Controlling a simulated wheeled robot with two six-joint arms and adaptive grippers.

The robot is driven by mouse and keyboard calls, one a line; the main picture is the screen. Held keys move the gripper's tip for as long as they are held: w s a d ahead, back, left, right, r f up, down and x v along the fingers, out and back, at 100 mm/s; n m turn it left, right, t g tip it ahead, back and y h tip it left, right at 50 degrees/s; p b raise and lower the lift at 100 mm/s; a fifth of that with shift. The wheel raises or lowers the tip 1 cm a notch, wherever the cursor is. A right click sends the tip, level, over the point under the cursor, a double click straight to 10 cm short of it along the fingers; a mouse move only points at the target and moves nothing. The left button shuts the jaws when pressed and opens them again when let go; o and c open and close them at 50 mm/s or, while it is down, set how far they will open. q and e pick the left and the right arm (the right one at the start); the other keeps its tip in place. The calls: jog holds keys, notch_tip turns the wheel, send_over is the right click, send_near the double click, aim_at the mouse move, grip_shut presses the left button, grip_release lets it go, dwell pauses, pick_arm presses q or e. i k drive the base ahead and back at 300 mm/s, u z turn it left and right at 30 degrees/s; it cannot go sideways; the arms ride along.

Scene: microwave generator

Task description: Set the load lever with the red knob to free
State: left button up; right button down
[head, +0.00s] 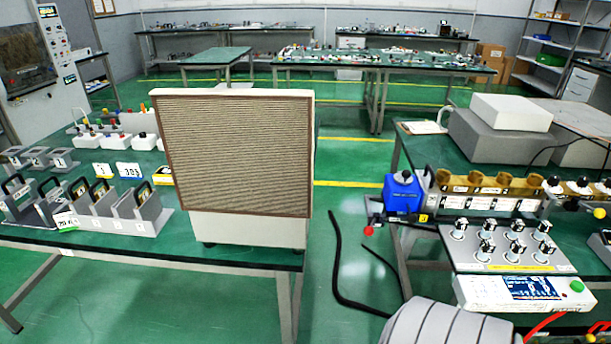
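A small red knob (369,231) shows at the left end of the apparatus on the right bench, low beside a blue box (402,192). It sits at the end of a short dark lever that reaches past the bench's left edge. The lever's markings and its exact setting are too small to read. Neither of my grippers is in view.
The right bench holds a brass-coloured block (487,187), a panel of several knobs (508,246) and a display unit (525,292). A yellow knob (599,213) is at far right. A large mesh-fronted box (235,155) stands on the left bench. Black cables (340,275) hang between the benches.

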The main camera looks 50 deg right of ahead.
aim_at(369, 230)
jog(key=u, duration=0.55)
jog(key=k, duration=0.85)
jog(key=z, duration=1.05)
